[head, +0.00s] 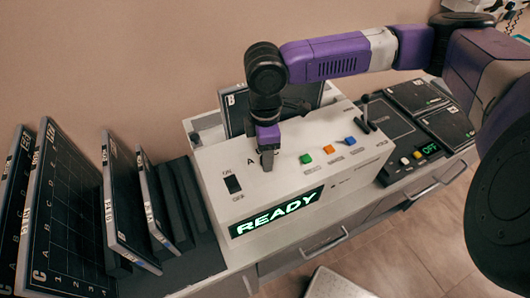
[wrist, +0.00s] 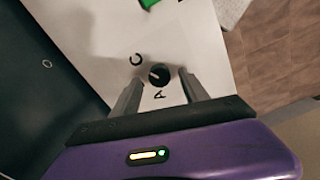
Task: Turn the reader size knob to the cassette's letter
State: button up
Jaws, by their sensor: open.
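The reader (head: 290,165) is a white box with a lit green READY display (head: 277,212). Its small black size knob (wrist: 159,74) shows in the wrist view, with a pale mark on its face. The letter C (wrist: 137,59) is above left of the knob and A (wrist: 158,95) below it. Which letter the mark points at is hard to tell. My gripper (head: 267,158) is over the reader's top and hides the knob in the head view. In the wrist view my gripper (wrist: 162,86) is open, one finger on each side of the knob.
Green (head: 305,159), orange (head: 329,149) and blue (head: 350,141) buttons and a black lever (head: 366,112) are right of my gripper. An ON/OFF switch (head: 232,184) is left. Several upright cassettes (head: 70,205) stand further left.

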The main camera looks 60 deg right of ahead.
jog(key=shift+f, duration=0.45)
grip_shut()
jog(key=shift+n, duration=0.4)
jog(key=n, duration=0.4)
jog(key=shift+n+p, duration=0.3)
jog(key=shift+n, duration=0.1)
jog(key=n, duration=0.6)
jog(key=shift+s+b, duration=0.1)
jog(key=shift+b, duration=0.2)
